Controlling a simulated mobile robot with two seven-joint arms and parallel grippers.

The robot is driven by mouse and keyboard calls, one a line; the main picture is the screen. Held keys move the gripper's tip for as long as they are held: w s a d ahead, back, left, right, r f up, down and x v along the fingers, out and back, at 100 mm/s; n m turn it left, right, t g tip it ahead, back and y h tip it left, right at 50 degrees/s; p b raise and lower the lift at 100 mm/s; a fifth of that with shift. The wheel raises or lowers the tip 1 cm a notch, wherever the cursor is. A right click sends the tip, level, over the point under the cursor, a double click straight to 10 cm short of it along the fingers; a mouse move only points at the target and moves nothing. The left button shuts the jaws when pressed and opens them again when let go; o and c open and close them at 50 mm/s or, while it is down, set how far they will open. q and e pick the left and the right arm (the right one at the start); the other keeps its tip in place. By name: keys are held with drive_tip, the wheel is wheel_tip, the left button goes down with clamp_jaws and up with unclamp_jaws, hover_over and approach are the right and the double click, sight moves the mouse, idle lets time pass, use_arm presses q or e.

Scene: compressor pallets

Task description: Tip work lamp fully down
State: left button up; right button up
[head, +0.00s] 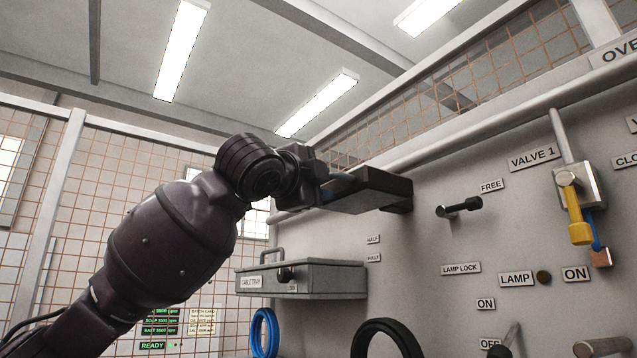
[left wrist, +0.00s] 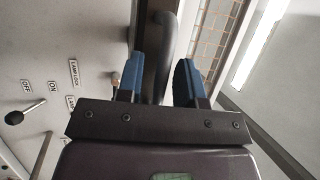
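The work lamp appears to be the dark, flat, box-shaped head (head: 385,187) that juts out from the grey wall panel, roughly level. My left gripper (head: 325,185) reaches it from the left; its fingers are hidden in the head view. In the left wrist view, the blue fingers of my left gripper (left wrist: 160,80) stand apart, with a dark rounded bar (left wrist: 165,40), likely part of the lamp, between and beyond them. A narrow gap shows beside the bar; I cannot tell whether either finger touches it. My right gripper is not in view.
A LAMP LOCK label (head: 461,268) lies below a black-knobbed lever (head: 459,208) by FREE. A yellow valve handle (head: 577,215) is at right. A grey cable tray (head: 300,279), blue ring (head: 264,333) and black ring (head: 386,338) lie below the lamp.

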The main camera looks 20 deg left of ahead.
use_arm(q)
clamp_jaws()
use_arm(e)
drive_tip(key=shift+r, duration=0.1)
use_arm(q)
drive_tip(key=shift+f, duration=0.1)
